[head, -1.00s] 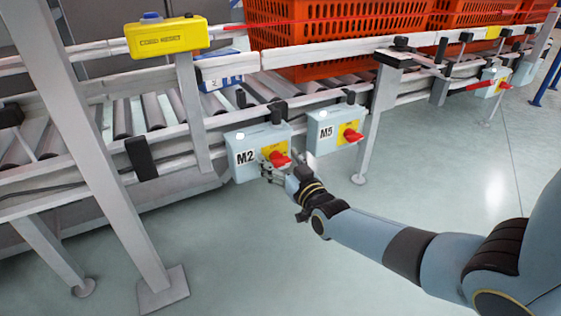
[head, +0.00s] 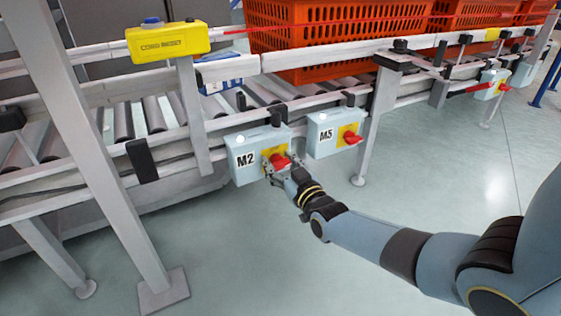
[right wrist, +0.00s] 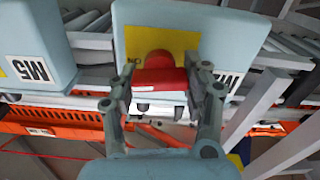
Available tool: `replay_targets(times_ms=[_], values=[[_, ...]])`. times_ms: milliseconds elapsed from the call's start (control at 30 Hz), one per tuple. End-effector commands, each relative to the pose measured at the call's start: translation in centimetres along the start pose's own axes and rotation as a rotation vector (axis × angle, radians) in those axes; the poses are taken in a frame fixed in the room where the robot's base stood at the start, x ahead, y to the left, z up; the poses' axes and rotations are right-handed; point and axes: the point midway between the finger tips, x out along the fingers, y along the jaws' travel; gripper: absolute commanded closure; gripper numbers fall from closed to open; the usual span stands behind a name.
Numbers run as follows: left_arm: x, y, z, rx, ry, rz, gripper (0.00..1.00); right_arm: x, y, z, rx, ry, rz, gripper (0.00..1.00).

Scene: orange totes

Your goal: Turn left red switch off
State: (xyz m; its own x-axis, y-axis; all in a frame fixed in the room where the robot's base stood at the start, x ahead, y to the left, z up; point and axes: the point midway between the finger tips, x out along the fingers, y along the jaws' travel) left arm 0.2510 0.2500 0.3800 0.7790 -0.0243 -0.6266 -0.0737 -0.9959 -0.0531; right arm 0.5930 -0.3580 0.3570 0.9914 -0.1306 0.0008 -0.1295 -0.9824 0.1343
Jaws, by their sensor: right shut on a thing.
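The left red switch (head: 281,162) is a red knob on a yellow plate on the light-blue box marked M2 (head: 243,160). The right wrist view, upside down, shows the red switch (right wrist: 160,82) between the fingers. My right gripper (head: 281,168) is shut on this switch, one finger on each side of it; it also shows in the right wrist view (right wrist: 162,88). A second red switch (head: 352,137) sits on the box marked M5 (head: 322,140), to the right, untouched. My left gripper is not in view.
Both boxes hang on the roller conveyor's rail (head: 60,182). Orange totes (head: 335,35) stand on the conveyor behind. A yellow box (head: 167,38) is at the upper left. A grey post (head: 110,170) stands at the left. The floor in front is clear.

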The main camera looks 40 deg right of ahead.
Motion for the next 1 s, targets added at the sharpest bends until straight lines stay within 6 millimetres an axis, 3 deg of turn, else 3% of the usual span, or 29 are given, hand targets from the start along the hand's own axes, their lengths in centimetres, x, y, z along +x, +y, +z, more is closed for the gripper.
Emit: replay_targets(times_ms=[1000], values=[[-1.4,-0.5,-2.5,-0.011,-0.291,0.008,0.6,0.0,-0.5,0.2,-0.941,-0.002,-0.001,0.84]])
